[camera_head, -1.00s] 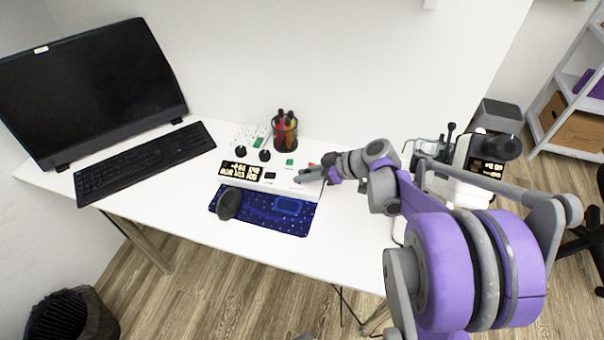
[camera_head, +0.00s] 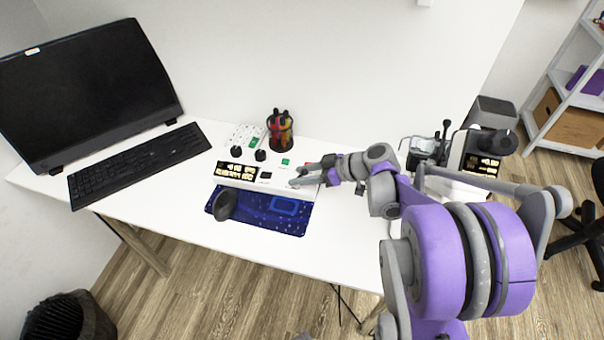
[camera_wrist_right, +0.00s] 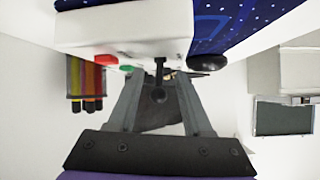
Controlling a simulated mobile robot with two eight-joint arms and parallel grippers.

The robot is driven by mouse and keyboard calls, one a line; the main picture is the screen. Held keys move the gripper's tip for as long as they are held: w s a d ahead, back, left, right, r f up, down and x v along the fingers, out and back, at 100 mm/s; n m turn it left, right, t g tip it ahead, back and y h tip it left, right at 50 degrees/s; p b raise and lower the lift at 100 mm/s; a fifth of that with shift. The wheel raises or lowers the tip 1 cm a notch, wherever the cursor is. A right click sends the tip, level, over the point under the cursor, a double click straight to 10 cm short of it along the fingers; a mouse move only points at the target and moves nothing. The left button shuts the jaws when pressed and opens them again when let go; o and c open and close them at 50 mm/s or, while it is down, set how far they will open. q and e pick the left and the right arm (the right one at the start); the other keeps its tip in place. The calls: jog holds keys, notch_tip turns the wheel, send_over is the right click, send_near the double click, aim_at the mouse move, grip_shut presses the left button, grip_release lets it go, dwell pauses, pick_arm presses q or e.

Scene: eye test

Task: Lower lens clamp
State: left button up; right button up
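My right gripper (camera_head: 298,176) is at the right end of a white console (camera_head: 280,184) on the desk. In the right wrist view its two fingers (camera_wrist_right: 160,85) are spread open. A thin black lever with a round knob (camera_wrist_right: 158,95) shows between them against the white console (camera_wrist_right: 120,35), with space on both sides; I cannot tell its depth or whether it is the lens clamp. A white instrument with a black knob and lit display (camera_head: 485,155) stands at the right, partly hidden by my arm. My left gripper is not clearly in view.
A red-and-black pen holder (camera_head: 280,130) stands behind the console, and two black knobs (camera_head: 248,153) are nearby. A dark mouse (camera_head: 225,205) lies on a blue starry mat (camera_head: 270,222). A keyboard (camera_head: 140,163) and monitor (camera_head: 85,90) fill the left. The front right desk is clear.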

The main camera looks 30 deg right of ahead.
notch_tip(320, 180, up, 10)
jog(key=shift+r+p, duration=0.1)
jog(key=shift+p, duration=1.15)
jog(key=s+a+m+g+h+p, duration=0.2)
jog(key=s+a+p, duration=0.3)
jog(key=s, duration=0.4)
jog(key=s+a+m+g+h+p, duration=0.1)
jog(key=s+a+m+h+p, duration=0.3)
jog(key=s+a, duration=0.4)
jog(key=shift+s+g+h+p, duration=0.4)
jog(key=shift+s+h+p, duration=0.1)
jog(key=shift+s, duration=0.1)
